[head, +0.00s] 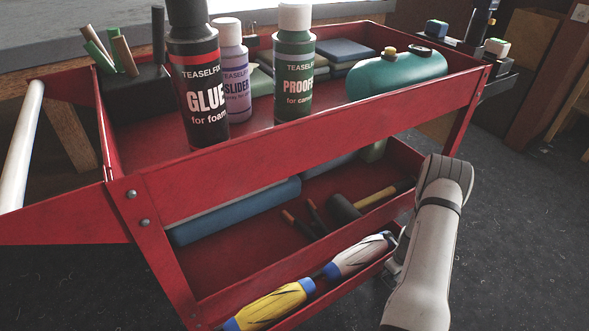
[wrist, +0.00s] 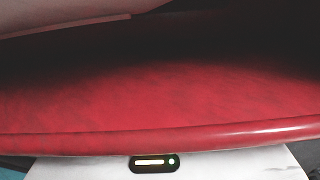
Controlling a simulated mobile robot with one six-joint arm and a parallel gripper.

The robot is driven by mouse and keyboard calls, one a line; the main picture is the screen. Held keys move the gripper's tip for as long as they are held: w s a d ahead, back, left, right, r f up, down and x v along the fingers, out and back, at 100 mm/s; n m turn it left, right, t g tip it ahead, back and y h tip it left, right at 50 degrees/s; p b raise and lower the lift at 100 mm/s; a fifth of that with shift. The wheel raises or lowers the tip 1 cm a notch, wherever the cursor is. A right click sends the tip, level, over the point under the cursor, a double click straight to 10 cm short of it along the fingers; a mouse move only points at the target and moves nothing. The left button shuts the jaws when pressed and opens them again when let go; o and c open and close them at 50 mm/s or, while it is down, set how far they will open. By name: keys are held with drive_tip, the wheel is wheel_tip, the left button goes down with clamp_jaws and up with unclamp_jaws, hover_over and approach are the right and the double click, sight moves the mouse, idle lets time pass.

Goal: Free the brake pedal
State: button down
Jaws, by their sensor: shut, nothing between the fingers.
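The red cart (head: 300,170) fills the middle of the head view. No brake pedal can be made out in either view; the cart's lower end is cut off or hidden. My pale arm stands at the cart's right end in the head view, with its lower part beside the lowest tray. My gripper's fingers are hidden. In the wrist view, a white housing of mine with a small lit indicator (wrist: 155,163) shows at the bottom edge. A red panel with a rounded rim (wrist: 160,140) lies right across it, very close. Whether they touch, I cannot tell. I see nothing held.
The top tray carries a glue bottle (head: 198,90), a green bottle (head: 294,85) and a teal canister (head: 397,75). A blue roll (head: 235,212) and a hammer (head: 345,207) lie below. Yellow (head: 270,305) and grey (head: 358,256) rolls lie lowest. Dark floor is open at the right.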

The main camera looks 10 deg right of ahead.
drive_tip(key=shift+f+b, duration=1.15)
drive_tip(key=shift+f, duration=0.35)
idle(0.6)
drive_tip(key=shift+r+p, duration=2.15)
drive_tip(key=shift+r, duration=1.4)
